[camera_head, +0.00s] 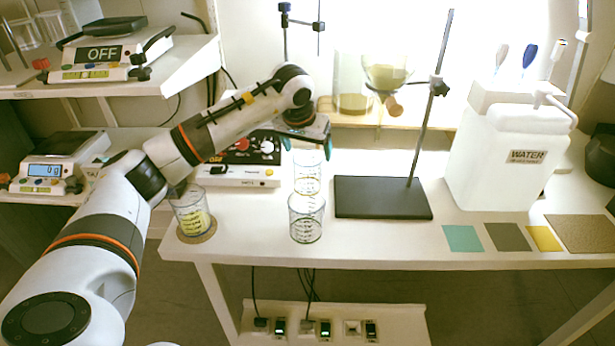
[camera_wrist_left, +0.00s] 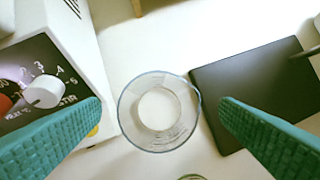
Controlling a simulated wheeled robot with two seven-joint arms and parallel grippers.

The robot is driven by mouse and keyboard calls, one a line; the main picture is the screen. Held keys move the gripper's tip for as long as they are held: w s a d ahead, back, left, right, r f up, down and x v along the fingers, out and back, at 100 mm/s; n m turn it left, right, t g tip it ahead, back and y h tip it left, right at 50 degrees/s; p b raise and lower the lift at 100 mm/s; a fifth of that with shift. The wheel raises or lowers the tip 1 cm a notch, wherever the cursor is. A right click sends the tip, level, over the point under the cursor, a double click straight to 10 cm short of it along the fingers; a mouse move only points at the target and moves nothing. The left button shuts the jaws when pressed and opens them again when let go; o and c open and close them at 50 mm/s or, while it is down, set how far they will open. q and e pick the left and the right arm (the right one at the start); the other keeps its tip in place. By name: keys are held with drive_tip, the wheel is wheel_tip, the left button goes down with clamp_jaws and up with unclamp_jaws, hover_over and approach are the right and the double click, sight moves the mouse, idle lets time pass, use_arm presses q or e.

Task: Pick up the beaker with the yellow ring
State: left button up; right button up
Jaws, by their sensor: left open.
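Two clear beakers stand in line on the white bench. The back beaker (camera_head: 307,180) has yellowish markings; the front beaker (camera_head: 307,222) has dark graduations and a faint greenish rim. A third beaker (camera_head: 191,216) with yellow contents stands at the left. I cannot clearly make out a yellow ring on any of them. My left gripper (camera_head: 307,146) is open above the back beaker, pointing down. My right gripper is not in view.
A hotplate stirrer (camera_head: 235,176) stands left of the back beaker. The black stand base (camera_head: 382,198) with its rod is close on the right. A water container (camera_head: 505,160) and flat coloured squares (camera_head: 508,237) are farther right. The bench front is clear between the beakers and squares.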

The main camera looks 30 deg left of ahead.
sight(308, 164)
use_arm(q)
drive_tip(key=shift+x, duration=0.8)
drive_tip(key=f, duration=0.4)
drive_tip(key=shift+w+a+f+b, duration=0.15)
drive_tip(key=shift+w+f+b, duration=0.05)
drive_tip(key=shift+w+b, duration=0.1)
drive_tip(key=shift+w+f, duration=0.15)
drive_tip(key=shift+f, duration=0.15)
drive_tip(key=shift+a, duration=0.1)
drive_tip(key=c, duration=1.1)
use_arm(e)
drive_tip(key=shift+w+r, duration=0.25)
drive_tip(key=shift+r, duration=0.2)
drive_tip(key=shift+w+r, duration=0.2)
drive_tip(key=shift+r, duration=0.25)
